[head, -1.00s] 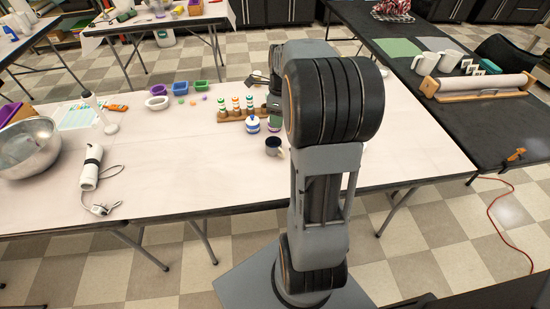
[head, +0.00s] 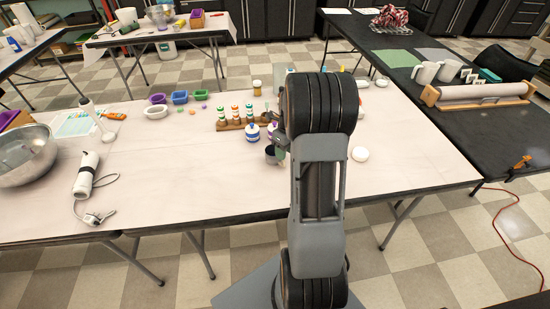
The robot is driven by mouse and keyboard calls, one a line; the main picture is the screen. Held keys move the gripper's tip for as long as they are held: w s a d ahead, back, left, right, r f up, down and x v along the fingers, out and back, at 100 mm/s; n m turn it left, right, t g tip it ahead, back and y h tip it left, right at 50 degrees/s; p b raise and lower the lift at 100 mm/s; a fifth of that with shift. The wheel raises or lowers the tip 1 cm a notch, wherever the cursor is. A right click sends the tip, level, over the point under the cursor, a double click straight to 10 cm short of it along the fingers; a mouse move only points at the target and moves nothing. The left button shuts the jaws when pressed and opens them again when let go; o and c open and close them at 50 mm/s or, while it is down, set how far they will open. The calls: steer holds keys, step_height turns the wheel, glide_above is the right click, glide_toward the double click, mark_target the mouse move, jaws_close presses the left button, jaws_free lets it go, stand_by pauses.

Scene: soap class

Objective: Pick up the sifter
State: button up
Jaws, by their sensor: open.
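A small grey cup-shaped thing with a dark inside (head: 271,154) stands on the near part of the white table, just left of my arm. It may be the sifter, but it is too small and too covered to be sure. My gripper (head: 281,146) is mostly hidden behind my own arm. The part that shows is right above and beside the cup's right side. It is open, and I cannot tell whether it touches the cup.
A blue-and-white jar (head: 252,132) and a wooden rack of small bottles (head: 234,122) stand close behind. A white round lid (head: 360,154) lies right of my arm. A metal bowl (head: 27,155) and a white hand blender (head: 86,174) are far left. The table's left middle is clear.

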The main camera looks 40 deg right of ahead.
steer(key=f, duration=0.5)
steer(key=shift+s+a, duration=0.15)
steer(key=shift+a, duration=0.2)
jaws_close()
